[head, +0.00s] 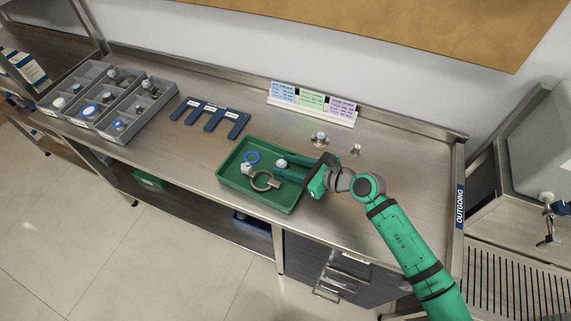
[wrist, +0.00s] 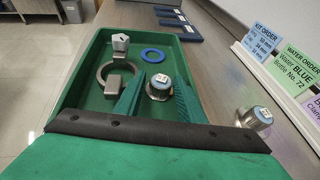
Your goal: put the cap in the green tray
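The green tray (head: 228,181) stands on the steel bench and fills much of the wrist view (wrist: 73,90). A short metal cap (wrist: 160,88) with a pale, marked top is inside the tray's outline, near its right side. It also shows at the fingertips in the head view (head: 281,163). My gripper (wrist: 158,85) reaches into the tray from the right, with one green finger on each side of this cap. A narrow gap seems to show between the cap and each finger. The cap's underside is hidden, so its contact with the tray floor is unclear.
The tray also holds a blue ring (wrist: 154,55), a metal clamp ring (wrist: 108,72) and its pale knob (wrist: 120,42). A similar metal fitting (wrist: 256,118) stands outside on the bench. Sign cards (head: 312,101) stand behind; a grey divided bin (head: 137,118) is at left.

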